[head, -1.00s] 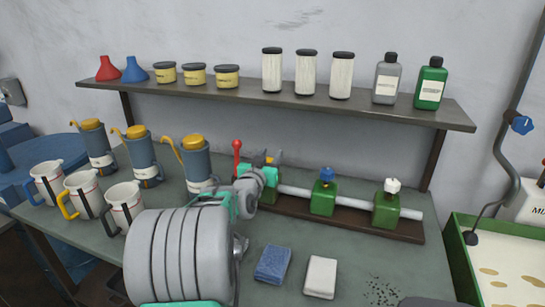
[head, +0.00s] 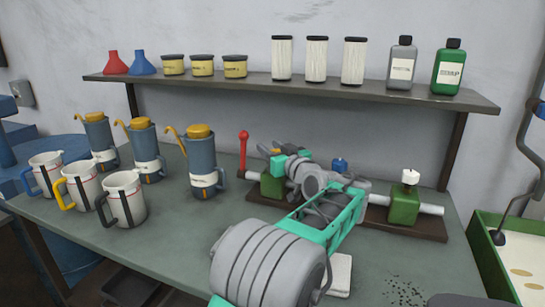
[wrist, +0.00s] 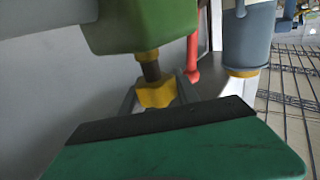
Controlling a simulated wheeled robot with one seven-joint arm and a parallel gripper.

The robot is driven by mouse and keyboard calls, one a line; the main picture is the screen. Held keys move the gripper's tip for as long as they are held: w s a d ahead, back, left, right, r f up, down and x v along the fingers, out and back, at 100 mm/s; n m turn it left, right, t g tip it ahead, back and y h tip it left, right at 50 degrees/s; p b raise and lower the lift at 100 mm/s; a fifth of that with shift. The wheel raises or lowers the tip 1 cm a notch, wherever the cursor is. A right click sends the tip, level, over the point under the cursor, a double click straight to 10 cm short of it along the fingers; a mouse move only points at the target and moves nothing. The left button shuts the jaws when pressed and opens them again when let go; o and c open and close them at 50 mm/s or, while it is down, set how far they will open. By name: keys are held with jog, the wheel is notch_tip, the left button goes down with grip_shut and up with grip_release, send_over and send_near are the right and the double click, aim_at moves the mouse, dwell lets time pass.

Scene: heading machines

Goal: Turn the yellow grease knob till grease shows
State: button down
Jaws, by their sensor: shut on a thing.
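The yellow grease knob (wrist: 157,92) is on a short brown stem on the left green block (wrist: 140,22) of the pipe; the wrist view is upside down. My gripper (wrist: 156,94) is shut on the knob, with a grey finger on each side. In the head view my gripper (head: 272,150) is above the left green block (head: 272,187), and only a bit of the knob shows. My wrist hides much of the area. I see no grease in either view.
A red lever (head: 243,155) stands just left of the block. The middle block's blue knob (head: 340,164) is partly behind my arm; a white knob (head: 410,176) tops the right block. Jugs (head: 122,198) and yellow-lidded cans (head: 201,165) stand left, below a shelf (head: 290,84).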

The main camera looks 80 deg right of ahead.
jog(key=shift+f+n+t+y, duration=0.1)
jog(key=shift+n+t+y, duration=0.3)
jog(key=shift+t+y, duration=0.15)
jog(key=shift+w+a, duration=0.1)
jog(key=c, duration=0.9)
grip_release()
jog(key=v, duration=0.7)
jog(key=shift+s+a+b, duration=0.15)
jog(key=shift+s+b, duration=0.15)
